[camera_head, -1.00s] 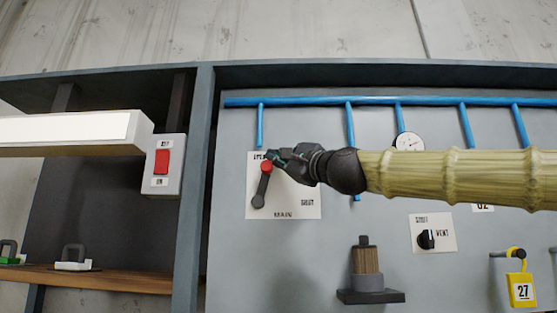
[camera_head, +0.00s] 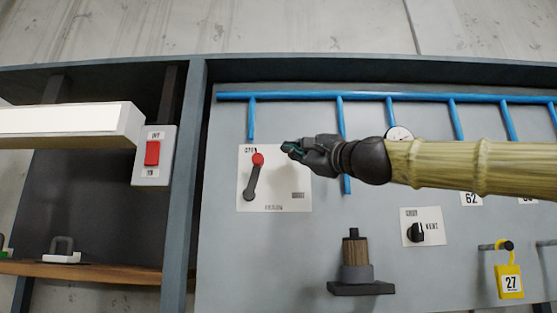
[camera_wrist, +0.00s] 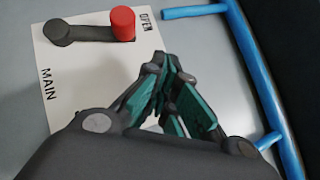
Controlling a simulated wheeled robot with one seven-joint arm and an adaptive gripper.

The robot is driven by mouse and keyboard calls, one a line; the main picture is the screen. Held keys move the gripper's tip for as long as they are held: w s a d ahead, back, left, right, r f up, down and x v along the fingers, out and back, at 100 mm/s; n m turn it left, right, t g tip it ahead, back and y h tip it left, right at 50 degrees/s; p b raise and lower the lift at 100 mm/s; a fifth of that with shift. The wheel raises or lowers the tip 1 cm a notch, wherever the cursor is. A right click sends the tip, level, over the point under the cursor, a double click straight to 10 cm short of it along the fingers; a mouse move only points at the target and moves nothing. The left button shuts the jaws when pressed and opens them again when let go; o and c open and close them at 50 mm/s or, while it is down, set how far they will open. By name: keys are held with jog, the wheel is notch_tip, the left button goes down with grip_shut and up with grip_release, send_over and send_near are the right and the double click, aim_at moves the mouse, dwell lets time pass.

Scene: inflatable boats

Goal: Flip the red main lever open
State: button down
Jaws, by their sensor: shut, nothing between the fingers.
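The main lever (camera_head: 253,178) has a dark grey arm and a red knob (camera_head: 258,159). It is mounted on a white plate (camera_head: 290,178) marked OPEN at the top and MAIN at the bottom. The arm points up, tilted slightly right, with the knob just below the OPEN label. In the wrist view the red knob (camera_wrist: 123,23) lies beside the OPEN label. My gripper (camera_head: 288,147) is to the right of the knob, apart from it. Its fingers (camera_wrist: 165,65) are together and empty.
Blue pipes (camera_head: 345,97) run above and behind my arm. A vent knob (camera_head: 416,232), a wooden-handled post (camera_head: 355,254) and a yellow tag 27 (camera_head: 510,282) are lower right. A red switch (camera_head: 152,153) is on the left, past a grey upright (camera_head: 190,200).

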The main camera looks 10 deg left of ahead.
jog(key=s+d+b, duration=0.2)
jog(key=s+d, duration=0.3)
jog(key=d, duration=0.1)
jog(key=shift+w+d, duration=0.1)
jog(key=shift+w, duration=0.05)
jog(key=shift+f, duration=0.1)
dwell(0.5)
